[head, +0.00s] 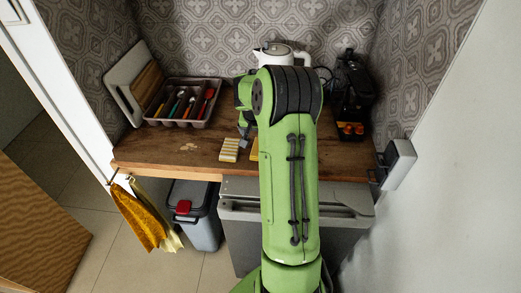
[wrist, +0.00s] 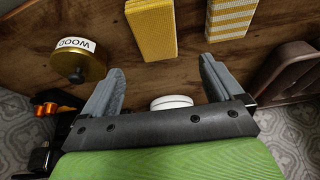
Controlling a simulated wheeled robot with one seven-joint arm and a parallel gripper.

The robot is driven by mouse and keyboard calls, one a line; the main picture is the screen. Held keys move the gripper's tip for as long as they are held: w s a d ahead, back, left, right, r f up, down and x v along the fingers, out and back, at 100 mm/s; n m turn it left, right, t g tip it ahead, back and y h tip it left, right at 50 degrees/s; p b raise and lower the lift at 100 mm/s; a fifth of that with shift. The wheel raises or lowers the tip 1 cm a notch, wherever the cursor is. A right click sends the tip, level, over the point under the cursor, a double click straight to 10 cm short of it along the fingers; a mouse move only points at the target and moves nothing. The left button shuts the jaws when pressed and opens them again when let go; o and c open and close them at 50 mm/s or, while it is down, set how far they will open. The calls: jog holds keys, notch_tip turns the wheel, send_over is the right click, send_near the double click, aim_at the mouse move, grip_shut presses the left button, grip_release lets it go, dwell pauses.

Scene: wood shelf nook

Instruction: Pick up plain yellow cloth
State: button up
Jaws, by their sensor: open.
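The plain yellow cloth (wrist: 152,30) lies folded on the wooden counter, at the top middle of the wrist view. In the head view only a sliver of it (head: 254,150) shows beside my arm, which hides the rest. A yellow-and-white striped cloth (wrist: 229,17) lies beside it; it also shows in the head view (head: 229,150). My gripper (wrist: 160,70) is open and empty, its fingers spread over the counter and apart from both cloths. In the head view my gripper (head: 244,128) is partly hidden by my arm.
A round tin labelled WOOD (wrist: 80,64) stands near one finger. A cutlery tray (head: 184,102), a white kettle (head: 281,52) and a black coffee machine (head: 352,90) stand at the back. Yellow cloths (head: 143,215) hang off the left edge. The counter's front left is mostly clear.

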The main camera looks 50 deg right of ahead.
jog(key=x, duration=0.8)
jog(key=shift+b, duration=0.3)
jog(key=shift+s, duration=0.1)
jog(key=shift+r, duration=0.1)
jog(key=shift+c, duration=0.2)
jog(key=c, duration=1.1)
notch_tip(320, 180, up, 10)
jog(key=p, duration=0.1)
jog(key=o, duration=0.5)
jog(key=shift+c, duration=0.2)
jog(key=c, duration=0.3)
jog(key=shift+c, duration=0.3)
